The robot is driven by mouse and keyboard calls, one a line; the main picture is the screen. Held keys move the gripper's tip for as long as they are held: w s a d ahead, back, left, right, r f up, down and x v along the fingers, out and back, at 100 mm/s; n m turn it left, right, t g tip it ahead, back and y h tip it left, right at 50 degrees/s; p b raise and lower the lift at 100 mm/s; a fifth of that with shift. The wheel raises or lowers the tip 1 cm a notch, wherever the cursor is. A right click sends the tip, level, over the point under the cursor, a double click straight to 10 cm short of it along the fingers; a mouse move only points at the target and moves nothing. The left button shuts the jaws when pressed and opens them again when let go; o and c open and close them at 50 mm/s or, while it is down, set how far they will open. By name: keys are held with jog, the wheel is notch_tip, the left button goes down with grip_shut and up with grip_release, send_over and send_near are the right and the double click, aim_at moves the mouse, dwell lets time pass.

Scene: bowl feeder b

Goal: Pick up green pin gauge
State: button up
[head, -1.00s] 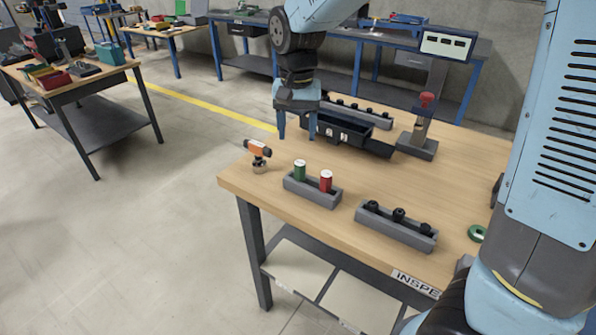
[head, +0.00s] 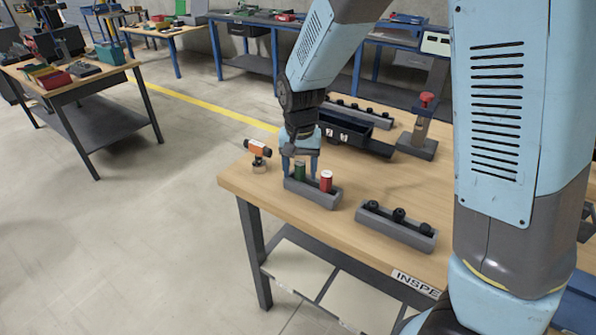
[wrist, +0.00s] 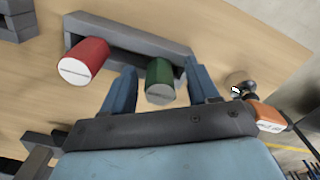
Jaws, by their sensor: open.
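The green pin gauge (head: 300,172) is a green cylinder with a pale end, standing in a grey holder (head: 313,195) beside the red pin gauge (head: 326,181). My gripper (head: 301,170) is open, low over the left part of the holder. In the wrist view, the open gripper (wrist: 162,88) has one finger on each side of the green pin gauge (wrist: 160,80), with gaps beside it. The red pin gauge (wrist: 84,62) is outside the fingers, to the left. Whether the fingers touch the holder (wrist: 130,36) cannot be told.
An orange and black tool (head: 258,152) stands just left of the holder. A second grey holder (head: 395,228) with black pieces is to the right. Behind are a black bin (head: 345,128) and a gauge stand (head: 420,130). Bare tabletop lies at the front left.

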jog(key=shift+f, duration=0.3)
grip_shut()
dwell(0.4)
jog(key=shift+r, duration=0.15)
